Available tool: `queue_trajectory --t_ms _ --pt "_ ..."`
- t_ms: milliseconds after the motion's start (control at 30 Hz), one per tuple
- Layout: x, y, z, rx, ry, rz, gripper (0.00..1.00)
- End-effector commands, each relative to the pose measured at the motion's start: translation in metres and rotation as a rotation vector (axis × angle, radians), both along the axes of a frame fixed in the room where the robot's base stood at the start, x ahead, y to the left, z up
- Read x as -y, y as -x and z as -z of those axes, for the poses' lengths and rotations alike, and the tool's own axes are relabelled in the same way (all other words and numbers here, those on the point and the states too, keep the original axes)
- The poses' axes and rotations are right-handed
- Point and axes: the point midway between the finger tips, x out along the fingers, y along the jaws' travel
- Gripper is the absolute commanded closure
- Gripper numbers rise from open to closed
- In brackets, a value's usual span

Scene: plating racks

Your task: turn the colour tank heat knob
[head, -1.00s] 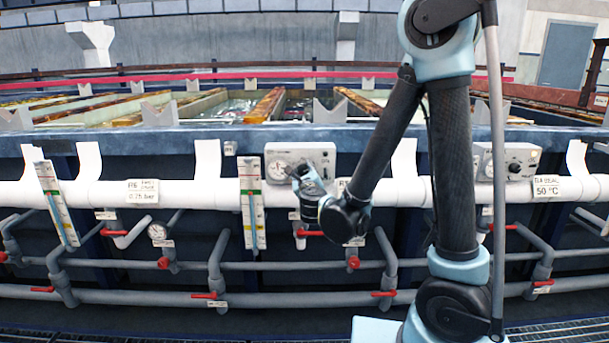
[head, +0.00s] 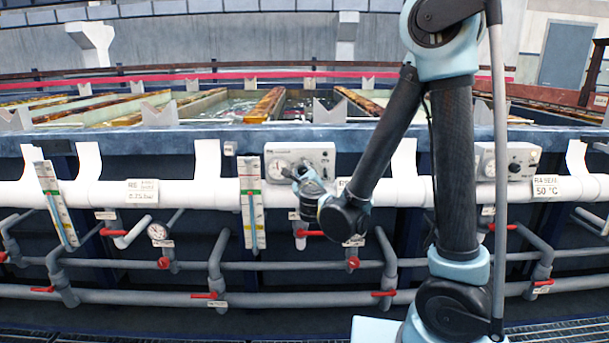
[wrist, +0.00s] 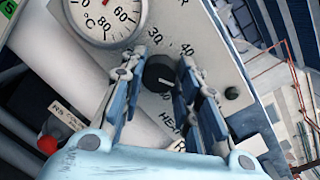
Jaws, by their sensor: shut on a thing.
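The heat knob (wrist: 158,73) is a round black knob with a white mark, on a pale control panel (wrist: 215,50) with printed numbers and partly hidden lettering. A round dial thermometer (wrist: 103,15) marked in °C sits beside it. In the head view the grey control box (head: 318,157) hangs below the tank rim, its knob hidden behind my gripper (head: 293,172). In the wrist view my gripper (wrist: 162,57) has one finger on each side of the knob and is shut on it.
A similar box (head: 508,160) is at the right, near a 50 °C label (head: 546,186). A white pipe (head: 180,194) runs below the boxes. Grey pipes with red-handled valves (head: 204,295) lie lower down.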

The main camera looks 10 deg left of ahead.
Motion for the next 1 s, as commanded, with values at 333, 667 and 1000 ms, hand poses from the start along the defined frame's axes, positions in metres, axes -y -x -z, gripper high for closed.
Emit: queue_trajectory --t_ms 333,667,1000 --pt "0.000 0.000 0.000 -0.001 -0.001 -0.001 0.61" --pt "0.003 0.012 0.000 -0.001 -0.001 -0.002 0.61" --pt "0.020 0.062 0.000 -0.002 -0.002 -0.004 0.61"
